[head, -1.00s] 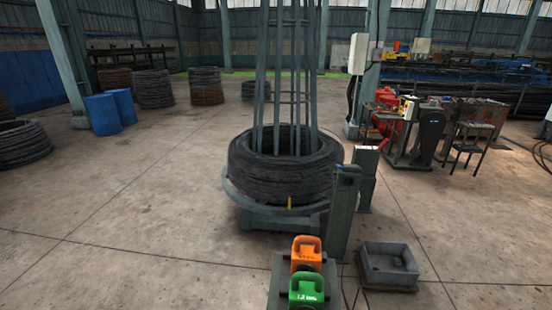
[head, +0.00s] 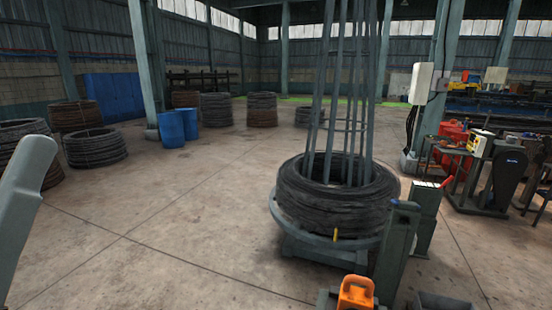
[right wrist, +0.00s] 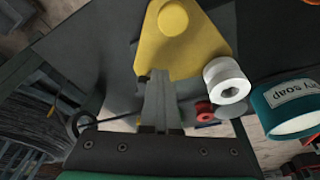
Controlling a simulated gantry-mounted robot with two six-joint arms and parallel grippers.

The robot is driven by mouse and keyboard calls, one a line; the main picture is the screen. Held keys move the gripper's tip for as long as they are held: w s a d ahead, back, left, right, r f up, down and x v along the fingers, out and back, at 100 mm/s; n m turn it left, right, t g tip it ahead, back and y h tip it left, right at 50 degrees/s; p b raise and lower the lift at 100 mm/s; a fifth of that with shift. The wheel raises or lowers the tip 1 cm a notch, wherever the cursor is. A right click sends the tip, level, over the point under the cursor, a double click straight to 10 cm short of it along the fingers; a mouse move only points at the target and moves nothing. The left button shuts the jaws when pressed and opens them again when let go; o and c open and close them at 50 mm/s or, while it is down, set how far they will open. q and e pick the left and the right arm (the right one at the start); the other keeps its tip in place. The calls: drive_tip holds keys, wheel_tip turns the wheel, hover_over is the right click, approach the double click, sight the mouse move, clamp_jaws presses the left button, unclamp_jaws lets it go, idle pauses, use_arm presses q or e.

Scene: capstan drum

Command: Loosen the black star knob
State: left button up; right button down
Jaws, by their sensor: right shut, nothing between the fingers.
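I cannot make out the black star knob in either current view. In the right wrist view my right gripper (right wrist: 158,76) is shut and empty. Its fingertips overlap the lower part of a yellow plate (right wrist: 180,50) with a round yellow boss; I cannot tell whether they touch it. My left gripper is out of view.
The right wrist view also shows a white roll (right wrist: 220,72), a small red round part (right wrist: 203,110) and a teal soap container (right wrist: 272,108). In the head view a black wire coil (head: 330,205) sits on a round stand, beside an orange case (head: 356,293).

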drive_tip(key=shift+w+d, duration=0.1)
drive_tip(key=shift+d, duration=0.05)
drive_tip(key=shift+w+d+b, duration=0.3)
drive_tip(key=shift+w+d, duration=0.1)
drive_tip(key=shift+d, duration=0.1)
drive_tip(key=shift+w+d, duration=0.25)
drive_tip(key=shift+w, duration=0.1)
drive_tip(key=shift+d, duration=0.4)
wheel_tip(320, 180, up, 6)
drive_tip(key=p, duration=0.6)
